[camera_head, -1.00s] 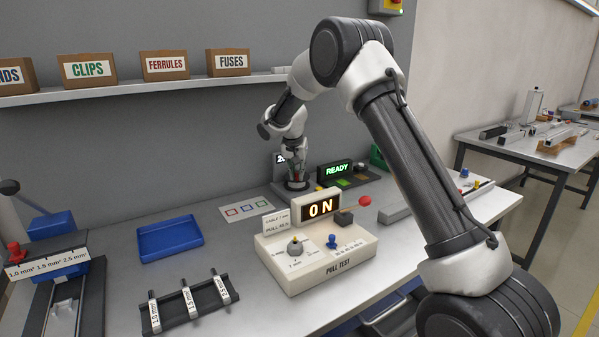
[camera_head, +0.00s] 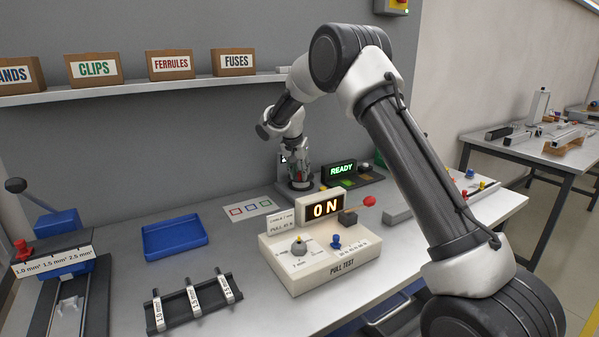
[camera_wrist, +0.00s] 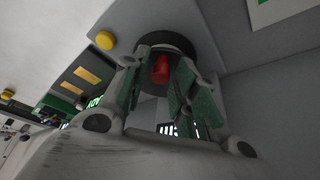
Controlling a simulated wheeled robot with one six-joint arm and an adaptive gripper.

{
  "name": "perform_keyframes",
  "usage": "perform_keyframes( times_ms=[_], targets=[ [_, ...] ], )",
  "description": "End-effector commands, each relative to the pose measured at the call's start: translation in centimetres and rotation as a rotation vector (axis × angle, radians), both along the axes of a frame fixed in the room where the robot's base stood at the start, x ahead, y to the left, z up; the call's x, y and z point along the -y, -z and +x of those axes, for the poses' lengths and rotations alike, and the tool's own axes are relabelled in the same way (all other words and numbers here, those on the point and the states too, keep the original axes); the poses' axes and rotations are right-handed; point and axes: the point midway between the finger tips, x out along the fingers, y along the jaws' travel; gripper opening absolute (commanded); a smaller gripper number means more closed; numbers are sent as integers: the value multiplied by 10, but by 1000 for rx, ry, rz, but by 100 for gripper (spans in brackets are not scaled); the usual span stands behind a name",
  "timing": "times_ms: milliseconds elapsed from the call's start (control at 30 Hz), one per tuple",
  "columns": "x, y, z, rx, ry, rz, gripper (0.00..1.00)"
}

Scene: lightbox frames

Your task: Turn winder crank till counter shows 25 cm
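The winder (camera_head: 300,186) stands at the back of the bench, largely hidden behind my gripper (camera_head: 298,178) in the head view. In the wrist view, a red knob (camera_wrist: 160,70) stands on a dark round disc (camera_wrist: 165,43), between the green-padded fingers of my gripper (camera_wrist: 162,75). I cannot tell whether the pads touch the knob. The counter (camera_head: 283,159) shows only a sliver of white digits beside my wrist, so its reading cannot be made out. White marks on black (camera_wrist: 166,129) between the fingers in the wrist view are also unreadable.
A lit READY display (camera_head: 343,170) is right of the winder. The pull-test box (camera_head: 318,262) showing ON stands in front. A blue tray (camera_head: 174,237) and a black rack (camera_head: 193,303) lie to the left. A yellow button (camera_wrist: 105,40) is near my fingers.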

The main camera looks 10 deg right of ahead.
Motion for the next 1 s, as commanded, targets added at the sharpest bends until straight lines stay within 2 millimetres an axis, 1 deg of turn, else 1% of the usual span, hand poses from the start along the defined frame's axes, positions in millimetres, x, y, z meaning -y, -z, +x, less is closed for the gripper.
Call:
perform_keyframes(
  times_ms=[300,400,467,533,800,900,1000],
  targets=[
    [0,-1,0,0,0,0,39],
    [-2,-7,-2,1,-1,0,39],
    [-4,-15,-4,2,-1,-1,39],
    [-7,-27,-8,2,-2,0,39],
    [-20,-82,-28,2,-2,0,39],
    [-23,-97,-33,1,-1,0,39],
    [-25,-106,-36,0,0,0,39]
  ],
)
